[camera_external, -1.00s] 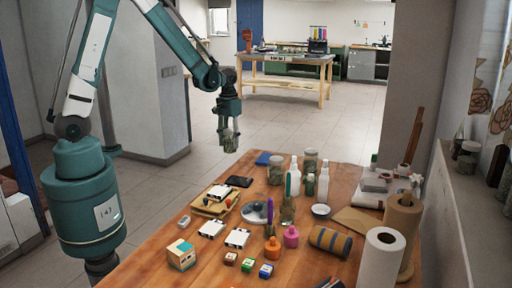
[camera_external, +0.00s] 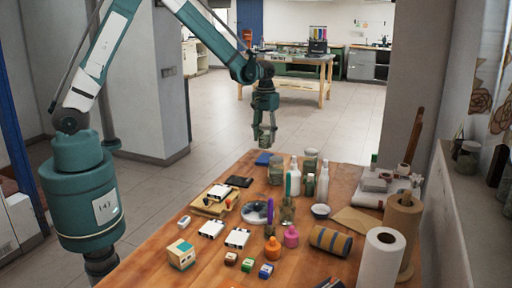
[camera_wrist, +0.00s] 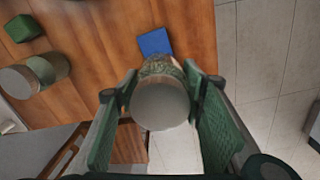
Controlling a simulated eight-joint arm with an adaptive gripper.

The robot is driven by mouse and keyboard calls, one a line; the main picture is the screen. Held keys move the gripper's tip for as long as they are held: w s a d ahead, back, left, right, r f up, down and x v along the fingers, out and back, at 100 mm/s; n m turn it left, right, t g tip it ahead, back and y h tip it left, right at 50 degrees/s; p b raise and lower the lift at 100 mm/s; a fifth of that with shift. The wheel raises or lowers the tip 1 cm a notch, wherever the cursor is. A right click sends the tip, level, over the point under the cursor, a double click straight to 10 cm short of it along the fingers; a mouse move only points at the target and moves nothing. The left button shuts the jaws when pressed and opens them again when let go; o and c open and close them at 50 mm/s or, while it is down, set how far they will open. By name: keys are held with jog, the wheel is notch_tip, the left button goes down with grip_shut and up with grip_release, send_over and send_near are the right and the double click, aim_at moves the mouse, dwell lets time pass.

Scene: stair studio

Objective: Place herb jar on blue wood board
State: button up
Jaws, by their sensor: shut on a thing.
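The herb jar (camera_wrist: 160,105), with a pale round lid and green contents, is between the fingers of my gripper (camera_wrist: 155,95) in the wrist view. In the external view my gripper (camera_external: 265,126) is shut on the jar (camera_external: 265,140) and holds it in the air above the far edge of the table. The blue wood board (camera_external: 263,159) lies flat at that far edge, below the jar. It also shows in the wrist view (camera_wrist: 155,42), just beyond the jar, with its visible part bare.
The wooden table (camera_external: 160,238) is crowded. A glass jar (camera_external: 276,175) and white bottles (camera_external: 294,178) stand right of the board, and a dark flat case (camera_external: 238,181) lies to its left.

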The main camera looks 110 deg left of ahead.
aim_at(265, 146)
jog(key=shift+f+b, duration=0.4)
jog(key=shift+f, duration=2.1)
jog(key=shift+f, duration=0.15)
jog(key=o, duration=1)
jog(key=shift+r+p, duration=0.4)
jog(key=shift+r, duration=2.5)
